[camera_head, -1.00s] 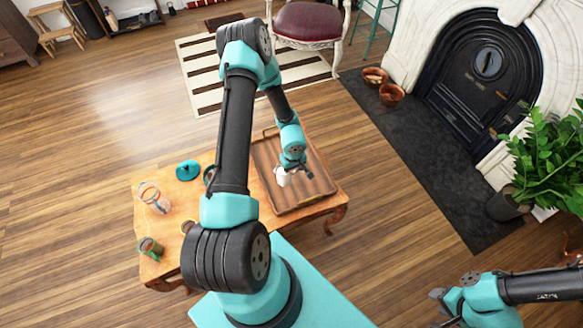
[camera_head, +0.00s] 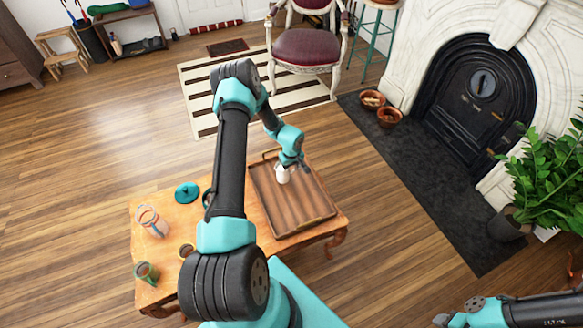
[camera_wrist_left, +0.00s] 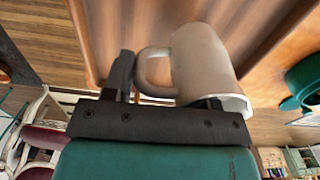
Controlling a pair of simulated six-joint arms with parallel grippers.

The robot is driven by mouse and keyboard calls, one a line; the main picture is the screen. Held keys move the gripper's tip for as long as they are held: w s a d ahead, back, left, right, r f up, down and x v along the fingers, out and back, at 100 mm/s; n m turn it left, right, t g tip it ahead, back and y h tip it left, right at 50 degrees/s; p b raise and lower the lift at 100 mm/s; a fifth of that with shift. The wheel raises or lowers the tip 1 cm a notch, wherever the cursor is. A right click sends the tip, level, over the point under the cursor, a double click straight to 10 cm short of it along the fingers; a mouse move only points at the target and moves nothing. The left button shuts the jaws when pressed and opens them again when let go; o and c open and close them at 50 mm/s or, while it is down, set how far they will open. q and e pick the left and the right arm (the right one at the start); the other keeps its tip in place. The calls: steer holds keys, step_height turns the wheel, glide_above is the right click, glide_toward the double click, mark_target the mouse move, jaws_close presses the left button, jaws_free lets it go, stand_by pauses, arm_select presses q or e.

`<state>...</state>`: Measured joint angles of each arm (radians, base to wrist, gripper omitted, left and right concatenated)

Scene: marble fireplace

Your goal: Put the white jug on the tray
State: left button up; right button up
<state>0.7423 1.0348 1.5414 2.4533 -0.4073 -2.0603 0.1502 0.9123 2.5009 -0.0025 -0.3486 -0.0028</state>
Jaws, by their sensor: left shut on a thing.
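The white jug (camera_head: 283,175) is over the far part of the brown wooden tray (camera_head: 292,222) in the head view. My left gripper (camera_head: 290,165) is shut on it. In the left wrist view the jug (camera_wrist_left: 207,62) lies across the picture, its handle between the dark fingers (camera_wrist_left: 160,98) and the tray (camera_wrist_left: 115,35) behind it. I cannot tell whether the jug touches the tray. My right gripper (camera_head: 441,320) is at the bottom edge of the head view, mostly cut off.
The tray is on the right part of a low wooden table (camera_head: 170,222). A teal lid-like thing (camera_head: 187,192), a glass pitcher (camera_head: 152,222), a green mug (camera_head: 146,272) and a small cup (camera_head: 186,251) stand left of it. The tray's near part is bare.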

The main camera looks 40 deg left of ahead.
arm_select(q)
steer(key=shift+w+a+f, duration=0.1)
steer(key=shift+w+a, duration=0.5)
steer(key=shift+a, duration=0.05)
steer(key=shift+w+a+f, duration=0.15)
steer(key=shift+f, duration=0.75)
steer(key=shift+w+a+f, duration=0.15)
steer(key=shift+f, duration=0.75)
steer(key=shift+f, duration=0.1)
steer(key=o, duration=1.3)
steer(key=shift+c, duration=0.2)
